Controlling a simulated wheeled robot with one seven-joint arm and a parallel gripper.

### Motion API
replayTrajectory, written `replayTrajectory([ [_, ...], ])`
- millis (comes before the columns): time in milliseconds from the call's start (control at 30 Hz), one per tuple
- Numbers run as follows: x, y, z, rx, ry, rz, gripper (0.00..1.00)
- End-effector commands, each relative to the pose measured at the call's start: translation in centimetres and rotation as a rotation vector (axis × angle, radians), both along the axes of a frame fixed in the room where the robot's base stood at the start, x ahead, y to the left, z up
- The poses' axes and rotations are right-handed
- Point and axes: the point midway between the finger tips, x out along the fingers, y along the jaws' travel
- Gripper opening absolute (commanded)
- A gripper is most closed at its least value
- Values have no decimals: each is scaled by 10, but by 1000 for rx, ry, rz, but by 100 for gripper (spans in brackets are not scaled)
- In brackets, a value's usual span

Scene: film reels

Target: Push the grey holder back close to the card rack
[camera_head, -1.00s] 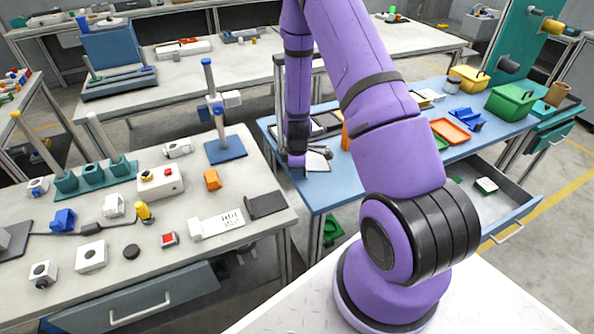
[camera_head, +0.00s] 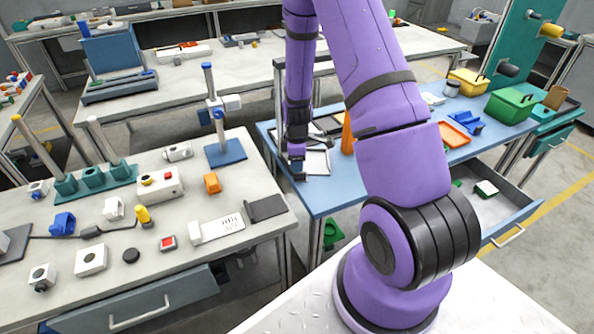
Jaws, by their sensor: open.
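My gripper (camera_head: 298,172) points down over the near left part of the blue table. Its jaws are open, but the fingers are small and dark here. A light grey, flat frame-like piece (camera_head: 317,173), which looks like the grey holder, lies right beside the fingers. My gripper covers its left part, and I cannot tell if they touch. Other flat pieces with dark and pale faces (camera_head: 327,124) lie behind it, partly hidden by my arm. I cannot make out which thing is the card rack.
An orange upright piece (camera_head: 347,133) stands just right of the grey piece. Farther right are an orange tray (camera_head: 454,134), a blue piece (camera_head: 468,120) and a green box (camera_head: 510,105). An open drawer (camera_head: 500,215) sticks out below. A cluttered pale bench (camera_head: 215,245) stands at left.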

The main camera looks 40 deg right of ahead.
Motion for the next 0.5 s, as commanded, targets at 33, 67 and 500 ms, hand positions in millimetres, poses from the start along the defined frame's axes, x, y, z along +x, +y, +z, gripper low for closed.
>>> replayTrajectory([
  [33, 1, 0, 10, -1, -4, -1, 44],
  [67, 1, 0, 15, -1, -3, -1, 44],
  [500, -2, 0, 49, 2, 4, 0, 44],
])
